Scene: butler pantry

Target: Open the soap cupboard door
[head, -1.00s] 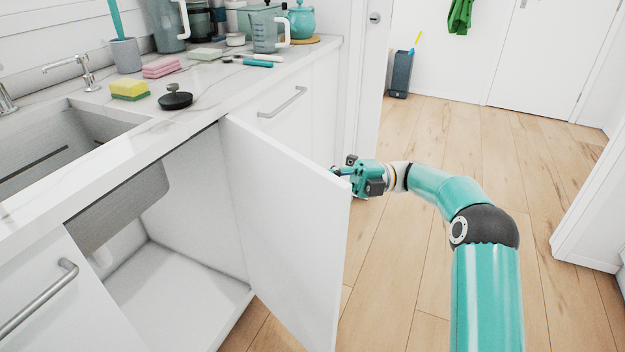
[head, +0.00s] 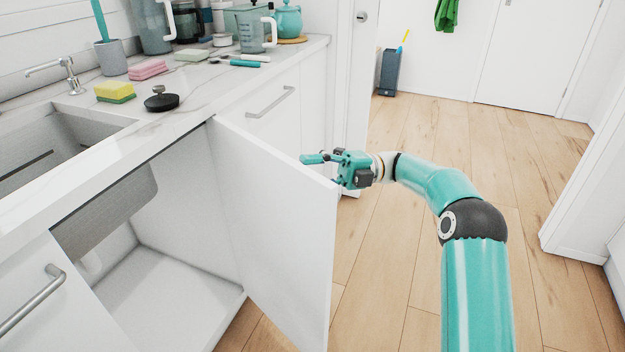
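The white cupboard door (head: 275,225) under the sink stands wide open, swung out from its hinge side at the right of the opening. The cupboard interior (head: 165,290) shows a pale, empty-looking floor below the grey sink bowl. My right gripper (head: 315,160) is just beyond the door's top edge near its free corner. One teal finger points left, above the edge; the lower part of the gripper is partly hidden by the door. I cannot tell whether it touches the door or how far its fingers are apart. My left gripper is not in view.
The marble counter (head: 205,95) holds a sponge (head: 114,92), a black sink plug (head: 161,99), pink cloths (head: 148,69) and a jug (head: 252,30). Another cupboard front with a bar handle (head: 270,102) is behind the door.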

